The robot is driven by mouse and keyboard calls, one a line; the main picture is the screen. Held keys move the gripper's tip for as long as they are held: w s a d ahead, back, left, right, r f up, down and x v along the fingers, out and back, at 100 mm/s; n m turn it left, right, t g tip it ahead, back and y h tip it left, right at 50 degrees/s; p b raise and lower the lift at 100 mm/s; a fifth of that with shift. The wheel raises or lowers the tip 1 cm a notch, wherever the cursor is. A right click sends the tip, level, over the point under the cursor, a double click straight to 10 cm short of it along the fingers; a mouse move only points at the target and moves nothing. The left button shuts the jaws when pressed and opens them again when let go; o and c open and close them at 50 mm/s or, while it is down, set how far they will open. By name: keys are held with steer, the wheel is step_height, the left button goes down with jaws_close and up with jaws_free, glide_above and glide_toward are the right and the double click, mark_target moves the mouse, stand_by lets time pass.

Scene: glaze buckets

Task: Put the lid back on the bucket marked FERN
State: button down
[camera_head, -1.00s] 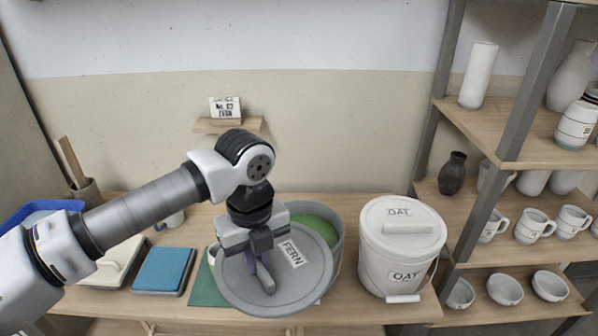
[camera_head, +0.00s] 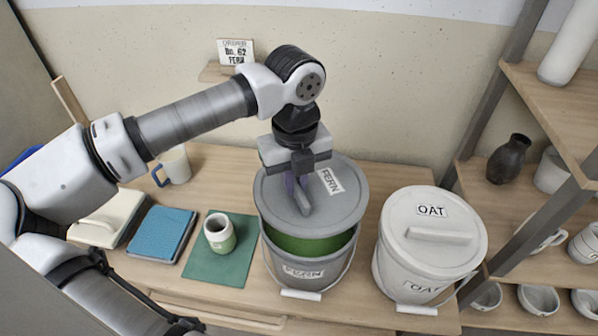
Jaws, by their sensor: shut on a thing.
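My gripper (camera_head: 298,180) is shut on the handle of the grey lid (camera_head: 338,208), which has a FERN label. The lid is over the grey bucket (camera_head: 295,271) marked FERN, covering its back part. The bucket's front opening shows green glaze (camera_head: 310,245) inside. The lid sits off toward the back and looks slightly tilted; I cannot tell whether it touches the rim. The bucket's wire handle with a white grip (camera_head: 300,295) hangs at its front.
A white bucket (camera_head: 400,262) marked OAT, with its lid on, stands close at the right. A small cup (camera_head: 220,233) stands on a green mat (camera_head: 222,272) at the left.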

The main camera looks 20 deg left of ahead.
mark_target(296, 201)
steer(key=shift+f+b, duration=0.65)
steer(key=shift+f, duration=1.25)
steer(key=shift+f+b, duration=0.55)
steer(key=shift+b, duration=0.05)
steer(key=shift+f+b, duration=0.55)
steer(key=shift+b, duration=0.1)
steer(key=shift+b, duration=0.45)
steer(key=shift+f+b, duration=0.85)
steer(key=shift+b, duration=0.95)
steer(key=c, duration=0.9)
jaws_free()
